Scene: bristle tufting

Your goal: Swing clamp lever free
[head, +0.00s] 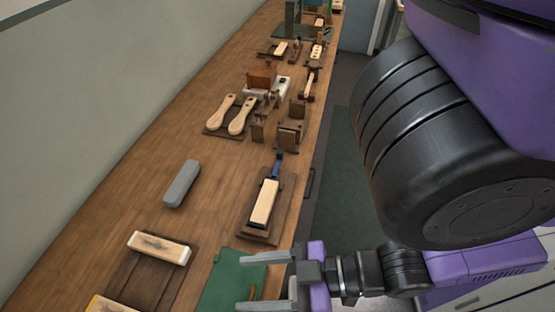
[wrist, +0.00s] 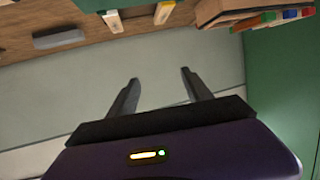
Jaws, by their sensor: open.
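A blue clamp lever (head: 277,164) stands at the far end of a dark wooden clamp fixture (head: 255,233) on the bench. A pale wooden block (head: 264,203) lies in this fixture. My gripper (head: 250,281) is open and empty, near the bench's front edge beside the green mat. It is closer to the camera than the fixture and apart from the lever. In the wrist view my gripper (wrist: 159,76) shows two spread fingers with nothing between them. I cannot make out the lever in that view.
A green mat (head: 225,274), a grey block (head: 181,184) and a brush block (head: 160,247) on a dark board lie nearby. Paddle-shaped handles (head: 242,116) and small fixtures stand farther along. Bare bench lies left of the clamp fixture. A wall borders the bench's left side.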

